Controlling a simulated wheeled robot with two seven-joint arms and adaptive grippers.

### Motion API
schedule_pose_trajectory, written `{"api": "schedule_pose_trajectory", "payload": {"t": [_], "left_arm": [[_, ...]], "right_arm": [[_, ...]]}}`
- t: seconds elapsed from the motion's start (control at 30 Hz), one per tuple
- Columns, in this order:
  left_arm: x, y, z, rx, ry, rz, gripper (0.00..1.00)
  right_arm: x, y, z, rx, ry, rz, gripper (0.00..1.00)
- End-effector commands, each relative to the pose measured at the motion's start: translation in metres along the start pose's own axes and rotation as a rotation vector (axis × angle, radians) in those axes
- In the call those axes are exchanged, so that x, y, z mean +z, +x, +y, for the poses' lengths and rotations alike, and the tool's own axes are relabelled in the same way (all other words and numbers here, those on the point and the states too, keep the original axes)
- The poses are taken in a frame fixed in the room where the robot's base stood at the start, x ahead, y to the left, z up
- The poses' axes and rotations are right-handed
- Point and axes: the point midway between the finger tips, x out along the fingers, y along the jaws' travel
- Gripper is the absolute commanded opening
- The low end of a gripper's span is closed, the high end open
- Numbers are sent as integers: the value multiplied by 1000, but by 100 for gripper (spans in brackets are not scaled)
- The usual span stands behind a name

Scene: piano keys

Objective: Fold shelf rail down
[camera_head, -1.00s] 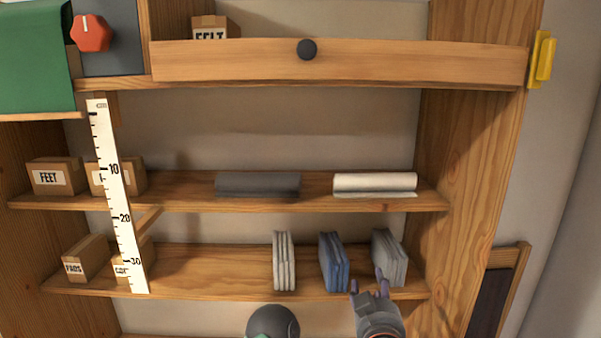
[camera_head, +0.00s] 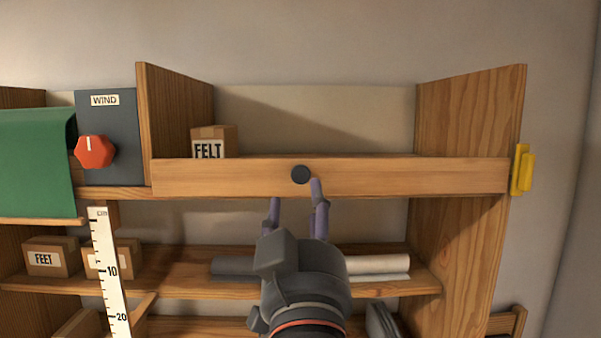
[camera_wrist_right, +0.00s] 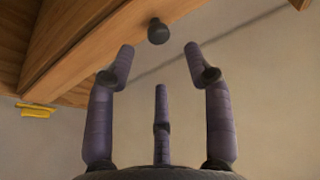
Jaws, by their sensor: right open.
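The shelf rail (camera_head: 400,178) is a long wooden board standing upright along the front of the top shelf. A round black knob (camera_head: 301,174) sits at its middle. My right gripper (camera_head: 295,190) is open and empty, just below and in front of the knob. In the right wrist view the rail (camera_wrist_right: 95,45) runs diagonally at the upper left. The knob (camera_wrist_right: 158,31) is beyond the open fingers (camera_wrist_right: 160,70), apart from them. My left gripper is not in view.
A yellow catch (camera_head: 522,170) is at the rail's right end. A red dial (camera_head: 95,151) and a green cloth (camera_head: 35,160) are at the left. Rolls (camera_head: 380,265) lie on the shelf below.

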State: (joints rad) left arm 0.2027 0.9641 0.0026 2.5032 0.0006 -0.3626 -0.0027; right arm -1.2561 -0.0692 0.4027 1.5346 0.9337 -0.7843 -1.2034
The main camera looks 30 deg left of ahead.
Motion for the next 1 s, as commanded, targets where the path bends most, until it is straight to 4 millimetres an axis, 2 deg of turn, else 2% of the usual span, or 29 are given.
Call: {"api": "schedule_pose_trajectory", "payload": {"t": [0.1, 0.33, 0.5, 0.8, 0.87, 1.0], "left_arm": [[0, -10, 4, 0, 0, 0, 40], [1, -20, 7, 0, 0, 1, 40], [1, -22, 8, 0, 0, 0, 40], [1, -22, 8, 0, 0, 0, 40], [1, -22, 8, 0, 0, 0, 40], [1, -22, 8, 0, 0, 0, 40]], "right_arm": [[-1, 25, 0, 2, -1, -2, 52], [-1, 56, 1, 1, 0, -1, 52], [0, 66, 0, 0, 0, -1, 52], [0, 68, 0, 0, 1, 0, 52], [0, 68, 0, 0, 1, 0, 38], [0, 67, 0, 0, 1, 0, 0]]}}
